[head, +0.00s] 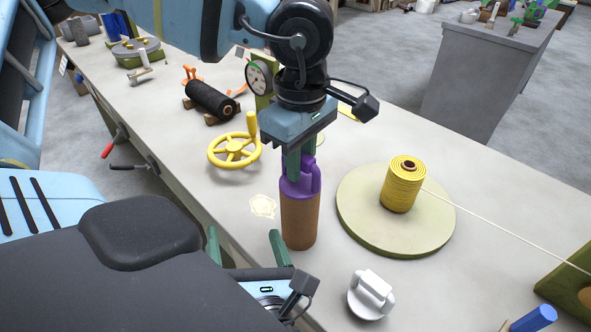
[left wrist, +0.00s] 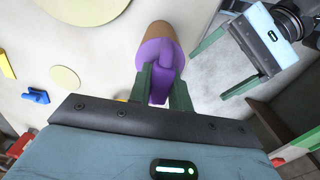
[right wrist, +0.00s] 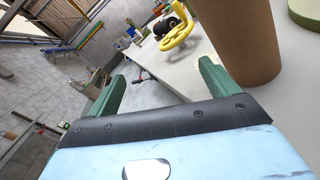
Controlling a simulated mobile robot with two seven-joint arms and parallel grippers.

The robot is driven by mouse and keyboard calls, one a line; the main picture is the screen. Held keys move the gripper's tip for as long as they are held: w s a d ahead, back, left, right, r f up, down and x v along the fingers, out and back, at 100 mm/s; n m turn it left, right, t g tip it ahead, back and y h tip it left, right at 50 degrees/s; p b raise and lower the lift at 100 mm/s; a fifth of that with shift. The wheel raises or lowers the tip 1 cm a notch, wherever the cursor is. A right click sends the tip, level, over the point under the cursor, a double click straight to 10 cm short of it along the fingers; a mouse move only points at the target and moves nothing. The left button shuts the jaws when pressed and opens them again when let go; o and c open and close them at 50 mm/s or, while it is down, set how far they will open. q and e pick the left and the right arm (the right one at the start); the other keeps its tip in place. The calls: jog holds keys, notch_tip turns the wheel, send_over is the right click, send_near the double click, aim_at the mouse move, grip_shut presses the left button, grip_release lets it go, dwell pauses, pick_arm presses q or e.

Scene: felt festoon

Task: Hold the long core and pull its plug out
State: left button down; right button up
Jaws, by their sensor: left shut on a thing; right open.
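The long core is a brown cylinder (head: 299,222) standing upright on the pale table. It also shows in the right wrist view (right wrist: 243,45), close beside my right gripper. The purple plug (head: 291,188) sits at its top end, with a raised grip part; how deep it goes inside is hidden. My left gripper (head: 302,165) comes down from above and is shut on the plug's raised part, as the left wrist view (left wrist: 162,80) shows. My right gripper (head: 244,240) is low at the table's front edge, left of the core, open and empty.
A yellow handwheel (head: 234,150) and a black roll (head: 211,100) stand behind to the left. A round green-edged board (head: 350,215) with a yellow thread spool (head: 403,186) is right of the core. A white knob-like piece (head: 369,296) lies in front.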

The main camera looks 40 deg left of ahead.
aim_at(300, 213)
jog(key=w+d+n+t+h, duration=0.1)
jog(key=w+d+t+h, duration=0.2)
jog(key=d+t+h, duration=0.3)
jog(key=shift+g+y, duration=0.4)
jog(key=shift+y, duration=0.4)
jog(key=x, duration=0.7)
jog(key=d+x, duration=0.1)
jog(key=x, duration=0.3)
jog(key=shift+w+a+r, duration=0.1)
jog(key=shift+w+a, duration=0.1)
jog(key=shift+w, duration=0.3)
jog(key=c, duration=1.1)
jog(key=shift+c, duration=0.2)
